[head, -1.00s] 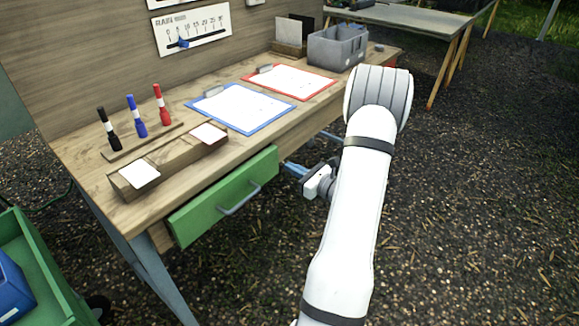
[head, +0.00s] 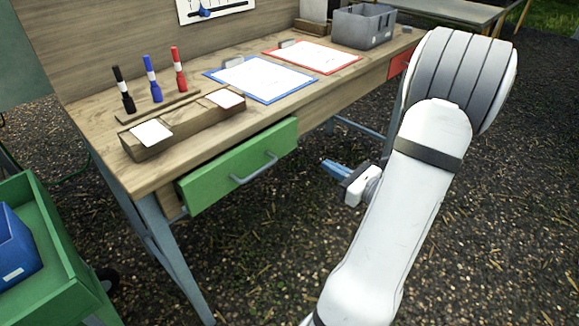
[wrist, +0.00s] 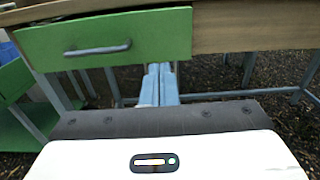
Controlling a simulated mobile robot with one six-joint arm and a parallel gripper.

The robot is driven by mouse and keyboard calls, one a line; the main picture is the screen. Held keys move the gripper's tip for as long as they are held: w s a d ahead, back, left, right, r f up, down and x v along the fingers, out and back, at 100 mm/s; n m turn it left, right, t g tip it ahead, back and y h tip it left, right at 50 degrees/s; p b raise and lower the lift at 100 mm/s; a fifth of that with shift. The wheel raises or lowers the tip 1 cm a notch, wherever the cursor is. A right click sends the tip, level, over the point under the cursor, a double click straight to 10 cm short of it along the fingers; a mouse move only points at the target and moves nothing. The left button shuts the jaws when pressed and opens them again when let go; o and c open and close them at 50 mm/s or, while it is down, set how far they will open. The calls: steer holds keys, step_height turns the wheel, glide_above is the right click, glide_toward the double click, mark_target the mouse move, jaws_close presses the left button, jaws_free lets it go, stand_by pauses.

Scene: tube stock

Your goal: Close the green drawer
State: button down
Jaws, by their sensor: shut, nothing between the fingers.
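The green drawer (head: 240,167) sits under the front edge of the wooden workbench. It stands out from the bench front, partly open, and its grey bar handle (head: 255,169) is on its front. The drawer front also fills the upper left of the wrist view (wrist: 105,38). My gripper (head: 333,167) is to the right of the drawer in the head view, apart from it, with blue fingers pointing toward the bench. In the wrist view the blue fingers (wrist: 159,84) are together and empty, just below the drawer's right end.
Clipboards (head: 262,79), markers (head: 154,79), a wooden block with white cards (head: 185,123) and a grey bin (head: 363,26) are on the workbench (head: 160,178). A red drawer (head: 399,63) is at its right end. A green cart (head: 60,250) stands at left. Ground before the drawer is clear.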

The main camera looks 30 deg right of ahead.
steer(key=a+b, duration=0.2)
steer(key=b, duration=0.2)
glide_toward(276, 146)
steer(key=x, duration=0.7)
steer(key=shift+a+r, duration=0.1)
